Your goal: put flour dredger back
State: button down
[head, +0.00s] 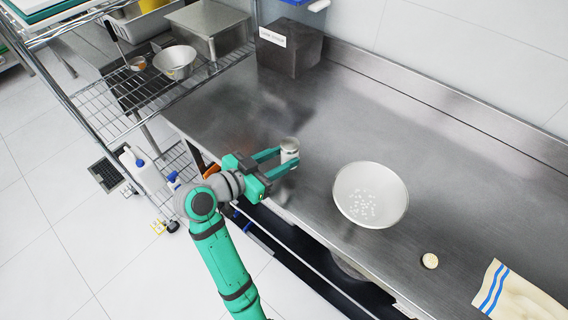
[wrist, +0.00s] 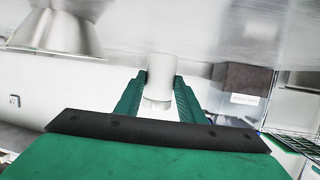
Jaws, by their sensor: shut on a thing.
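The flour dredger is a small pale cylinder (head: 289,150) with a greyish top, held upright in the head view. My gripper (head: 280,160) is shut on it, one finger on each side. In the wrist view the dredger (wrist: 160,78) stands between the two green fingers (wrist: 158,95). It is over the left part of the steel counter (head: 240,110), near the front edge. I cannot tell whether its base touches the counter.
A white bowl with small white bits (head: 371,195) is right of my gripper. A round pale piece (head: 430,261) and a striped cloth (head: 520,297) lie farther right. A dark labelled box (head: 290,50) stands at the back. A wire rack (head: 120,95) holds a small bowl (head: 175,62) at left.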

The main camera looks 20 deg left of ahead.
jog(key=shift+w+f, duration=0.85)
jog(key=shift+f, duration=0.2)
jog(key=shift+w+f, duration=0.1)
jog(key=shift+f, duration=1.4)
jog(key=shift+f, duration=0.25)
jog(key=c, duration=1.2)
grip_release()
jog(key=shift+r, duration=0.1)
jog(key=shift+a+r, duration=0.15)
jog(key=shift+r, duration=0.05)
jog(key=v, duration=1.2)
